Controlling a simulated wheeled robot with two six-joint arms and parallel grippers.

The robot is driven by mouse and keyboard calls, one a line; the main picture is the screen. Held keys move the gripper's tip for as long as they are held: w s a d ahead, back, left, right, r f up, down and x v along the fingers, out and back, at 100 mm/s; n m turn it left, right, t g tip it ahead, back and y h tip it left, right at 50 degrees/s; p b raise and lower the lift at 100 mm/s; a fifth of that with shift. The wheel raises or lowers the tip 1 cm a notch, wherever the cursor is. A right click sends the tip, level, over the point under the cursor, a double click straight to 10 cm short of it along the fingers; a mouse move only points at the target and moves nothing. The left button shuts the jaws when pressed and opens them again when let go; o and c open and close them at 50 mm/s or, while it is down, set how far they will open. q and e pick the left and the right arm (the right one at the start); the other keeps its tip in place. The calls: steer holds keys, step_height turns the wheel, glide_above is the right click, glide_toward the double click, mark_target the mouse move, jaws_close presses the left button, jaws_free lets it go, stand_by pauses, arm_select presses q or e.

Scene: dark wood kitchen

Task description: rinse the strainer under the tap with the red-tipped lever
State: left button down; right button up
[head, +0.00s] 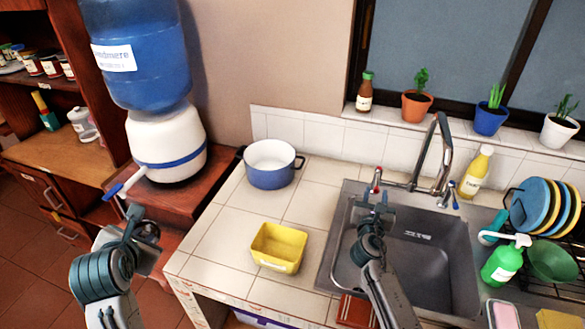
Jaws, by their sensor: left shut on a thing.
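The sink tap (441,150) is a chrome gooseneck behind the sink. Its red-tipped lever (377,177) stands to the left of the spout. My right gripper (376,197) is just in front of that lever with its fingers apart. I cannot tell whether they touch it. My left gripper (133,212) is at the lower left, just below the water dispenser's blue lever (113,192). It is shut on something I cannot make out. I cannot pick out the strainer with certainty; a green bowl-shaped thing (553,260) lies in the dish rack.
The sink (430,262) looks empty. A yellow tub (278,248) and a blue pot (270,165) stand on the tiled counter between my grippers. A blue-tipped lever (453,190) is right of the spout. A green spray bottle (505,262) stands right of the sink.

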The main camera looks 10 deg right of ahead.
mark_target(379, 170)
steer(key=p+x, duration=0.1)
steer(key=x, duration=0.7)
steer(key=shift+d+f, duration=0.1)
steer(key=shift+c, duration=0.4)
jaws_close()
